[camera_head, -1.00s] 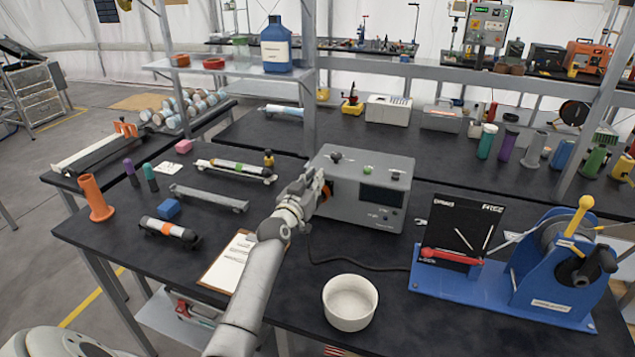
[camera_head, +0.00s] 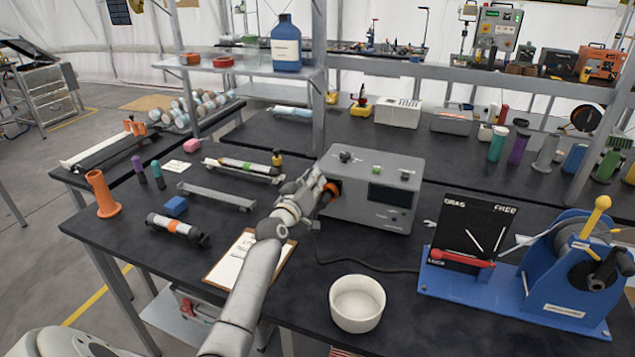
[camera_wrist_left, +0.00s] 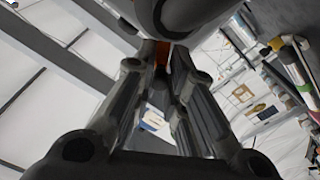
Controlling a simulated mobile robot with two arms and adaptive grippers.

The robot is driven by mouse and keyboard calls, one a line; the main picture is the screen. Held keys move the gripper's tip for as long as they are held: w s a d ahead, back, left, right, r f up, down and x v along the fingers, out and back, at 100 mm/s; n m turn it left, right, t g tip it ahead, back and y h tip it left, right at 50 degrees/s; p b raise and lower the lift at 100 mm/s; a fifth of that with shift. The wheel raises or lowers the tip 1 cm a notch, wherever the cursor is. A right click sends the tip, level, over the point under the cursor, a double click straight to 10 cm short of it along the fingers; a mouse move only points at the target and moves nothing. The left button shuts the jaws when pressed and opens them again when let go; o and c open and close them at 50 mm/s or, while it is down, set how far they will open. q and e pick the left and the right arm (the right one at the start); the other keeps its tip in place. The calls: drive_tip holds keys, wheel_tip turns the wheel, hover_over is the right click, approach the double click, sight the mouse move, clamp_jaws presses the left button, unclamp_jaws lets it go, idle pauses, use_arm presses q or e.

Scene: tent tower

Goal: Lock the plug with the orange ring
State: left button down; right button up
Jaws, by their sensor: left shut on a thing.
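The grey instrument box (camera_head: 368,188) stands on the dark bench, with a small screen and knobs. The orange ring (camera_head: 331,188) shows at the left of its front face, around a dark plug. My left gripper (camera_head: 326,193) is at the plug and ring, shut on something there. In the left wrist view the fingers (camera_wrist_left: 162,68) close together with a strip of the orange ring (camera_wrist_left: 162,54) between them. The gripper hides most of the plug. A black cable (camera_head: 365,266) runs from below the gripper along the bench. My right gripper is not in view.
A white bowl (camera_head: 357,303) stands in front of the box. A clipboard (camera_head: 243,262) lies under my left arm. A blue winch stand (camera_head: 560,265) with a black panel (camera_head: 470,232) is at the right. Tubes and rods lie at the left.

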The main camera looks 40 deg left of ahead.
use_arm(q)
wheel_tip(320, 180, down, 6)
drive_tip(key=a+n+b, duration=0.2)
drive_tip(key=n+b, duration=0.1)
drive_tip(key=n, duration=0.7)
drive_tip(key=shift+s+a+n+y+b, duration=0.3)
drive_tip(key=shift+s+n+b, duration=0.1)
drive_tip(key=shift+s, duration=0.05)
drive_tip(key=c, duration=1.5)
unclamp_jaws()
drive_tip(key=shift+o, duration=0.2)
drive_tip(key=shift+r, duration=0.15)
drive_tip(key=shift+r, duration=0.1)
drive_tip(key=v, duration=1.2)
